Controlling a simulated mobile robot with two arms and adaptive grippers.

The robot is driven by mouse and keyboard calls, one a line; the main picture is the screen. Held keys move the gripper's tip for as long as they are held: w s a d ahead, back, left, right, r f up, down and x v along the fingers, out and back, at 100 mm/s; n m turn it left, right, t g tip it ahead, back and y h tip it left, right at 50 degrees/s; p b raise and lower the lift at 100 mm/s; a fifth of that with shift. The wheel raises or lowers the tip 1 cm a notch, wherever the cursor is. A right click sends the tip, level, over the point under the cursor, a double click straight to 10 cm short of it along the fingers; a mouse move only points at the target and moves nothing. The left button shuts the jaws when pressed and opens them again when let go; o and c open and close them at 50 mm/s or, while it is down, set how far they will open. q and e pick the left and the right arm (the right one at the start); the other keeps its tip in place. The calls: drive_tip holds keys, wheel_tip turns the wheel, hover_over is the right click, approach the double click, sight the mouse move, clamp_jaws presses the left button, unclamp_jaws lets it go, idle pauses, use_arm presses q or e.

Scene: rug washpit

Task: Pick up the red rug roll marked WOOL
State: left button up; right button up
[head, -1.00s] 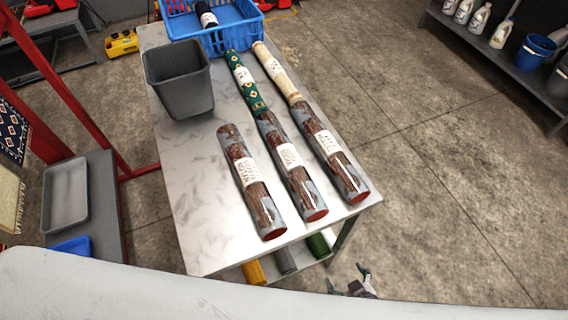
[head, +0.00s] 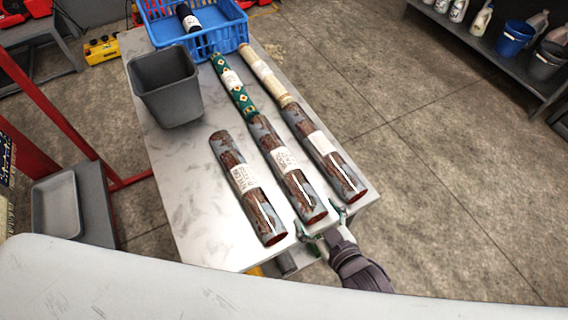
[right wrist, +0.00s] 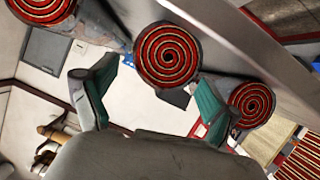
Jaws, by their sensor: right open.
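Three dark red and grey rolls with white labels lie side by side on the table: a left one (head: 262,212), a middle one (head: 304,198) and a right one (head: 343,175). The label print is too small to tell surely which says WOOL. My right gripper (head: 321,224) is open and empty at the table's front edge, by the near ends of the middle and right rolls. In the right wrist view, red spiral roll ends (right wrist: 167,55) face my open fingers (right wrist: 153,100), one end lying between them sideways and apart from them. My left gripper is out of view.
The table (head: 185,185) also bears a grey bin (head: 168,88), a blue crate (head: 215,40), a green patterned roll (head: 236,90) and a cream roll (head: 268,78) behind the red ones. More rolls lie on a shelf below. The tabletop left of the rolls is clear.

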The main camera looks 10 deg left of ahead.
sight(305, 197)
drive_tip(key=x, duration=0.5)
drive_tip(key=shift+w+a+r+p, duration=0.25)
drive_tip(key=shift+w+a+p, duration=0.05)
drive_tip(key=shift+a, duration=0.05)
drive_tip(key=c, duration=1.6)
drive_tip(key=shift+r, duration=0.15)
clamp_jaws()
